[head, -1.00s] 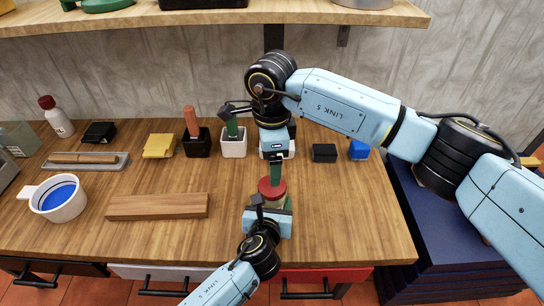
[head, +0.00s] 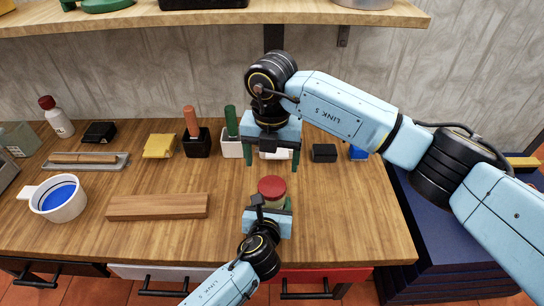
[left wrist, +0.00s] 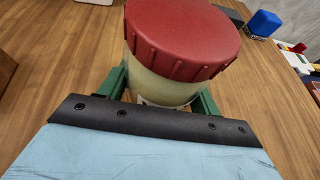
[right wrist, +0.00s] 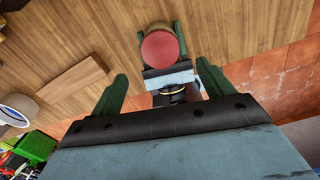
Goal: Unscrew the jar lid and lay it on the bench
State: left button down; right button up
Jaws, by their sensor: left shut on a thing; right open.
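The jar has a red ribbed lid (head: 272,187) on top and a pale cream body (left wrist: 160,88). It stands upright near the front of the wooden bench (head: 340,225). The lid sits on the jar; the left wrist view also shows it close up (left wrist: 185,38). My left gripper (head: 271,207) is shut around the jar body below the lid, one green finger on each side. My right gripper (head: 272,167) is open and empty, pointing down behind and above the lid. In the right wrist view, the lid (right wrist: 161,48) lies ahead of the spread fingers, apart from them.
A wooden block (head: 158,207) and a cup of blue paint (head: 60,198) are to the left. Behind are a yellow sponge (head: 159,146), brush holders (head: 196,143) and a small black box (head: 324,153). The bench right of the jar is clear.

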aim_at(272, 185)
jog(key=m, duration=0.6)
jog(key=shift+f+m, duration=0.1)
jog(key=shift+m, duration=0.3)
jog(key=shift+f, duration=3.95)
